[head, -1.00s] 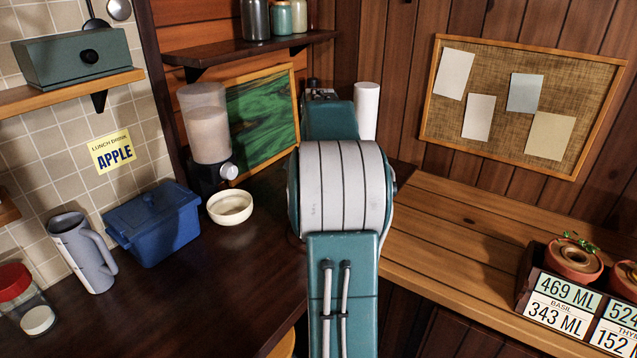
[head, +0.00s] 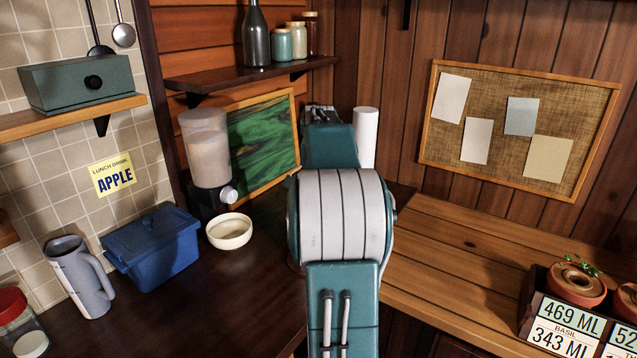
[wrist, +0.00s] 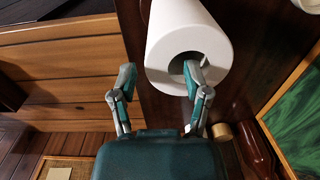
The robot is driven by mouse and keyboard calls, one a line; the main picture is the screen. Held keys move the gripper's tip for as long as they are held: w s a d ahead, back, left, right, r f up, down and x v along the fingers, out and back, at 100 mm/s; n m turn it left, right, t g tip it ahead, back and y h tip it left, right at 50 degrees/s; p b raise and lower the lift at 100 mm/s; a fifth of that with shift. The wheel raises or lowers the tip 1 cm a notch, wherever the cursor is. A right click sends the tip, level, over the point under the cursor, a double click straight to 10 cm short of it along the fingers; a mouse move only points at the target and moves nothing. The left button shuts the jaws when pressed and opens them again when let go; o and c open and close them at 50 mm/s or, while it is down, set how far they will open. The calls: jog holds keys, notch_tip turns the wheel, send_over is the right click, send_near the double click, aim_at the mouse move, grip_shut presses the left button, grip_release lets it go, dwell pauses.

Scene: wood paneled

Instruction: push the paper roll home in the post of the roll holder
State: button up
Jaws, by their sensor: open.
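The white paper roll (head: 366,140) stands upright at the back of the counter, partly hidden behind my arm. In the wrist view the roll (wrist: 168,28) shows its round end and open core. My gripper (wrist: 158,76) is open at that end. One finger lies across the mouth of the core, and the other is out to the left of the roll. I cannot tell whether either finger touches it. The roll holder and its post cannot be clearly made out.
A green framed picture (head: 262,140) and a dispenser (head: 207,150) stand left of the roll. A bowl (head: 229,231), blue box (head: 155,247) and jug (head: 80,280) are on the dark counter. A shelf (head: 245,76) hangs above. The wooden bench at right is largely clear.

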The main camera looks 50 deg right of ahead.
notch_tip(320, 180, up, 9)
jog(key=shift+r, duration=0.2)
dwell(0.6)
jog(key=w+a+n+t+h, duration=0.15)
jog(key=a+n, duration=0.65)
jog(key=a, duration=1.6)
jog(key=s+a+f+n+t, duration=0.2)
jog(key=s+a+f+n, duration=0.2)
jog(key=a, duration=0.4)
jog(key=s+a+f+n+t+y, duration=0.1)
jog(key=s+a+f+n+t, duration=0.1)
jog(key=s+a+f+n, duration=0.3)
jog(key=s+a+f, duration=0.1)
jog(key=s+a, duration=0.3)
jog(key=shift+a+f+n, duration=0.3)
